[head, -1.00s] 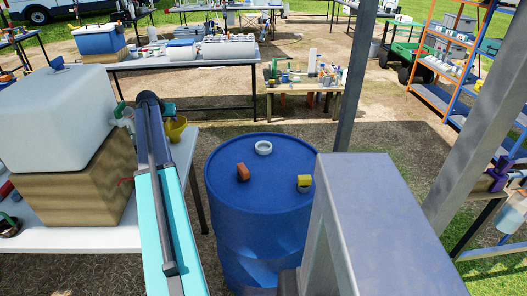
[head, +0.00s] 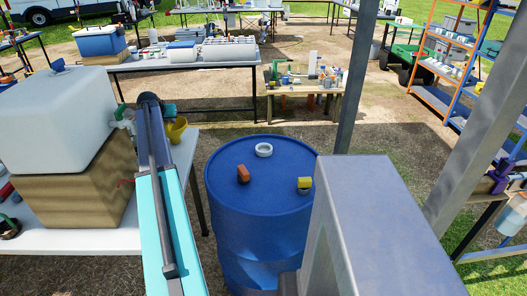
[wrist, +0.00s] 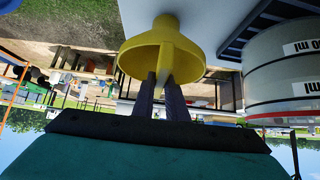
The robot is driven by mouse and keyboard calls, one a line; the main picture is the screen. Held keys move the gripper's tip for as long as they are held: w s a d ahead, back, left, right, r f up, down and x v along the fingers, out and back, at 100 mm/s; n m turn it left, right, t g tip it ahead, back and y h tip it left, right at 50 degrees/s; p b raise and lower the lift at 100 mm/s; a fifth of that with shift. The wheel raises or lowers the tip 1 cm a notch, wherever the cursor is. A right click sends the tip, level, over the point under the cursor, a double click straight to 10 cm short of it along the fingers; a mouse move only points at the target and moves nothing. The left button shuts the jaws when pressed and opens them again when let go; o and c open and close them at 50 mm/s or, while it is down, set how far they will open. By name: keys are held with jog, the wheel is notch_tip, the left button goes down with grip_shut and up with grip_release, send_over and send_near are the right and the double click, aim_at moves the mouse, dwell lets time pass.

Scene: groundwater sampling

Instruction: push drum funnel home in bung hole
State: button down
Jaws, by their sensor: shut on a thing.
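The yellow drum funnel (wrist: 136,58) is in the wrist view, its wide mouth toward my gripper. My gripper (wrist: 163,82) is shut on the funnel, its two dark fingers at the cone's rim. In the head view the funnel (head: 177,130) is at the far end of my arm, by the white table's right edge, left of the blue drum (head: 262,215). The fingers are hard to make out there. The drum stands upright. On its lid is a pale ring (head: 264,150) near the far rim; whether this is the bung hole I cannot tell. The funnel is apart from the drum.
A reddish-brown block (head: 243,174) and a yellow-and-grey piece (head: 305,184) are also on the lid. A white water container (head: 55,115) on a wooden block (head: 75,190) stands at left. A grey post (head: 355,80) rises behind the drum. A graduated vessel (wrist: 285,75) is at right in the wrist view.

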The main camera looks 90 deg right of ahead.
jog(key=shift+r+p, duration=1.2)
jog(key=shift+r, duration=2.1)
jog(key=shift+a, duration=0.1)
